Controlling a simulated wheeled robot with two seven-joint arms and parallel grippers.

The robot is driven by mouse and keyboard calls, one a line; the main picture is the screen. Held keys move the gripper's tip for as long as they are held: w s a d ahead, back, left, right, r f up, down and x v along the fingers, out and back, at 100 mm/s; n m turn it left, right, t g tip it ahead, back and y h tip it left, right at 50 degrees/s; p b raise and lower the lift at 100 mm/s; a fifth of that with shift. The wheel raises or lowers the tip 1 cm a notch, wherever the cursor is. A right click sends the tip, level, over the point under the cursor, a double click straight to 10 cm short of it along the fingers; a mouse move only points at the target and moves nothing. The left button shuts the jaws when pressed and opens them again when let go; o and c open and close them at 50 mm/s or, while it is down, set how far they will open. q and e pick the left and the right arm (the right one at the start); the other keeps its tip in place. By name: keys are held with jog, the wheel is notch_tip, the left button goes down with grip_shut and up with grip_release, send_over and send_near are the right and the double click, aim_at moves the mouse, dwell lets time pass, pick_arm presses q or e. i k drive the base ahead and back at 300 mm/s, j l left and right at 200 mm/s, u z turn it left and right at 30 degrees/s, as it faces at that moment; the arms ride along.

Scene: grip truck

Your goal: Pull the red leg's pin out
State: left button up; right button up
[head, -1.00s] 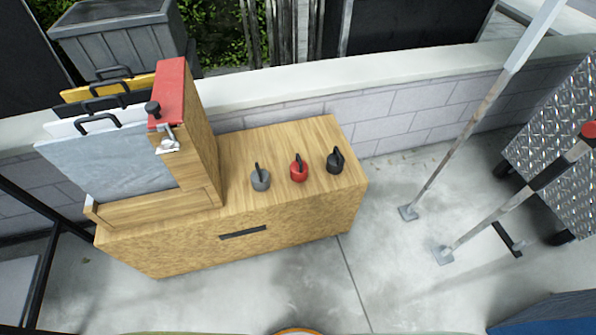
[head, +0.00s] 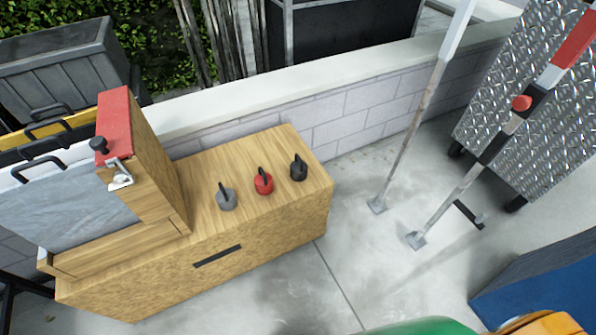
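The red leg (head: 462,192) is a slanted metal pole at the right, with a red band and black bands on its upper part and a flat foot on the concrete. Its pin shows as a red knob (head: 521,103) on the side of the pole, above a black band. The pin's shaft is hidden. Neither of my grippers is in view.
A plain leg (head: 416,120) stands left of the red leg. A diamond-plate box (head: 490,115) is behind it. A wooden cabinet (head: 215,262) with grey, red and black knobs stands left. A block wall (head: 375,95) runs behind. Concrete between is clear.

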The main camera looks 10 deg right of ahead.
aim_at(522, 102)
jog(key=z, duration=1.75)
